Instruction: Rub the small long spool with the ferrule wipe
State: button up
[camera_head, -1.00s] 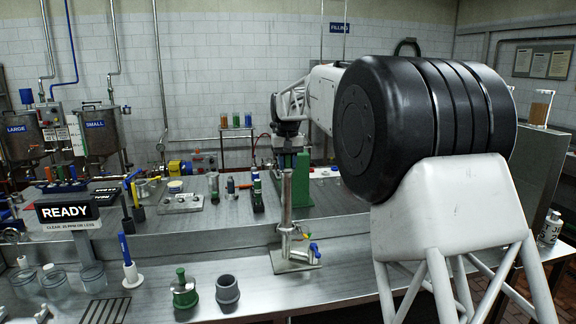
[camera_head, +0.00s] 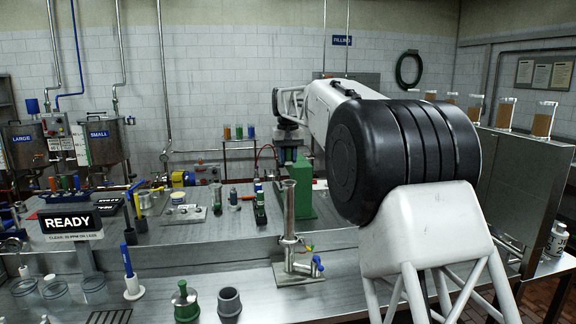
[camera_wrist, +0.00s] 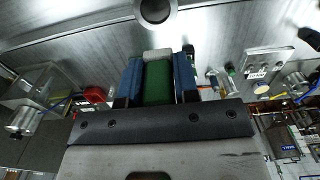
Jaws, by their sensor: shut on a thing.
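My gripper (camera_head: 287,156) hangs downward over the back of the bench in the head view, small and partly dark. In the wrist view its two blue fingers (camera_wrist: 157,80) are shut on a green block (camera_wrist: 157,83) with a pale end; it may be the ferrule wipe, but I cannot be sure. An upright metal tube (camera_head: 289,212) on a flat base stands in front of the gripper in the head view. A round dark-rimmed end (camera_wrist: 157,11) shows beyond the block in the wrist view, apart from it. I cannot tell which piece is the small long spool.
A green stand (camera_head: 307,202) is close behind the tube. A metal plate with fittings (camera_head: 184,215) and small upright pieces (camera_head: 216,197) stand to the left.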

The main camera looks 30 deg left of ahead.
jog(key=shift+r, duration=1.4)
